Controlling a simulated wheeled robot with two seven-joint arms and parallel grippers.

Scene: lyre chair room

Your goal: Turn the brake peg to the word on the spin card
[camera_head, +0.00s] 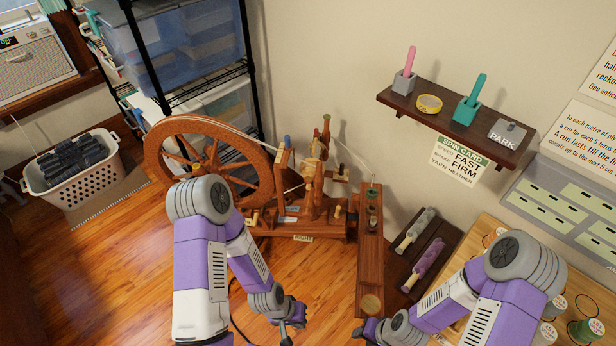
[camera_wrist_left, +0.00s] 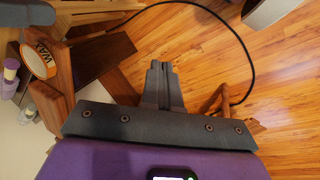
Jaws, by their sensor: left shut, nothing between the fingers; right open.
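The spinning wheel (camera_head: 208,165) stands on the wood floor against the wall, with several small pegs on its frame. A peg (camera_head: 337,212) stands on its base near a small label (camera_head: 303,238) too small to read. I cannot tell which peg is the brake peg. The spin card (camera_head: 461,158) under the wall shelf reads speed FAST, brake FIRM, yarn HEATHER. My left gripper (camera_head: 289,330) is low in front of the wheel, shut and empty; its closed fingers also show in the left wrist view (camera_wrist_left: 160,68). My right gripper (camera_head: 368,334) is open at the bottom edge, partly cut off.
A narrow wooden stand (camera_head: 371,250) with a round wax tin (camera_wrist_left: 40,60) is right of the wheel. Yarn skeins (camera_head: 427,262) lie on a dark rack. A wall shelf (camera_head: 440,116) holds coloured pegs in blocks. A black cord (camera_wrist_left: 235,40) curves over the floor. A basket (camera_head: 80,180) stands left.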

